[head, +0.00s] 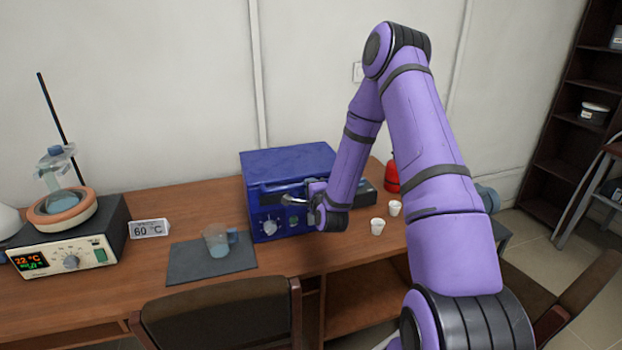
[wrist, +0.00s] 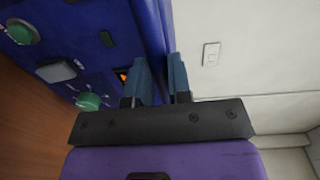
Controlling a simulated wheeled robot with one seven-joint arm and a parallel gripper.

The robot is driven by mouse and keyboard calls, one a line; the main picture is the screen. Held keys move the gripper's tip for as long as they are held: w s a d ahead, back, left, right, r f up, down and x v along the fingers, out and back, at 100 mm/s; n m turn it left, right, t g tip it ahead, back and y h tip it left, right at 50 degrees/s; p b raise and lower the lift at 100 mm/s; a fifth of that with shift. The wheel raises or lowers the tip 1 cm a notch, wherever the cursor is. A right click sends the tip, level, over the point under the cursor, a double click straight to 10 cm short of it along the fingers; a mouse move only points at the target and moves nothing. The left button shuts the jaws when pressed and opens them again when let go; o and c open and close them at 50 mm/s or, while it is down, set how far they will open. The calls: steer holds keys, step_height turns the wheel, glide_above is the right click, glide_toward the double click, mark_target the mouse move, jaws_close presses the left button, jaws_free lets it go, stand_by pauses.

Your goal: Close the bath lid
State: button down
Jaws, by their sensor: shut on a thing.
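The bath is a blue box (head: 262,213) at the back middle of the desk, with knobs on its front panel; that panel (wrist: 105,40) fills the left of the wrist view. Its flat blue lid (head: 285,163) looks low over the body, but whether it is fully down I cannot tell. My gripper (head: 290,199) is at the upper front of the bath. In the wrist view its two fingers (wrist: 160,78) are shut on the front edge of the lid (wrist: 154,35). My arm hides the bath's right side.
A hotplate (head: 75,250) with a flask stands at left, beside a 60 °C sign (head: 149,229). A beaker (head: 217,243) stands on a dark mat (head: 190,268). A chair (head: 220,315) is in front.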

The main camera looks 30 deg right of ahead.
steer(key=shift+s+f, duration=0.25)
steer(key=shift+f, duration=0.75)
steer(key=c, duration=1.1)
jaws_free()
steer(key=shift+w+f, duration=0.1)
steer(key=shift+o, duration=0.2)
steer(key=v, duration=1)
steer(key=shift+s+r, duration=0.3)
steer(key=shift+s, duration=0.05)
steer(key=shift+w+a, duration=0.1)
steer(key=shift+a, duration=0.1)
